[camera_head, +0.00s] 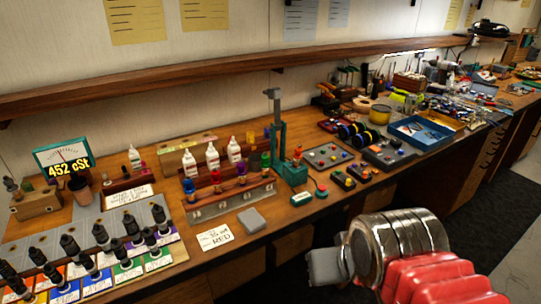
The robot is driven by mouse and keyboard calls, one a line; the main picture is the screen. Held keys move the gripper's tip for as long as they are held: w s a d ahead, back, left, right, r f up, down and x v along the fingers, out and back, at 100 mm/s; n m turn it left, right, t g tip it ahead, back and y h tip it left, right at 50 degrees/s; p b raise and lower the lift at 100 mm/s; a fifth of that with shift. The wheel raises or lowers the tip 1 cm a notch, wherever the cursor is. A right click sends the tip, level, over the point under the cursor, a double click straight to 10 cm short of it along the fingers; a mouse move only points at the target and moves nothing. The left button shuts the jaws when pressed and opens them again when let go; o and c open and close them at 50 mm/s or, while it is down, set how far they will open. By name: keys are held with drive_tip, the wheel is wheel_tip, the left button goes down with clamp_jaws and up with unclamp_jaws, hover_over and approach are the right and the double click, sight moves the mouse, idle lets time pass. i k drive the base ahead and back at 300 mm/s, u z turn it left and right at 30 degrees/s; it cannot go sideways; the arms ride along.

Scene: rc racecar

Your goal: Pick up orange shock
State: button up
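A wooden rack (232,198) on the bench holds several small upright shocks in a row. The silver and red arm at the lower right is mine. Its grey end, my gripper (323,268), points left in front of the bench edge, well apart from the rack. Its fingers are not clear enough to show whether they are open or shut.
White bottles (212,156) stand behind the rack. A green press (283,140) stands right of it. A grey square block (251,219) and a handwritten card (215,237) lie in front. Dark-capped bottles (103,238) fill the left. A shelf (200,80) runs above.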

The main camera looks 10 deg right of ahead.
sight(296, 162)
drive_tip(key=z, duration=0.05)
drive_tip(key=i, duration=1)
drive_tip(key=u, duration=0.05)
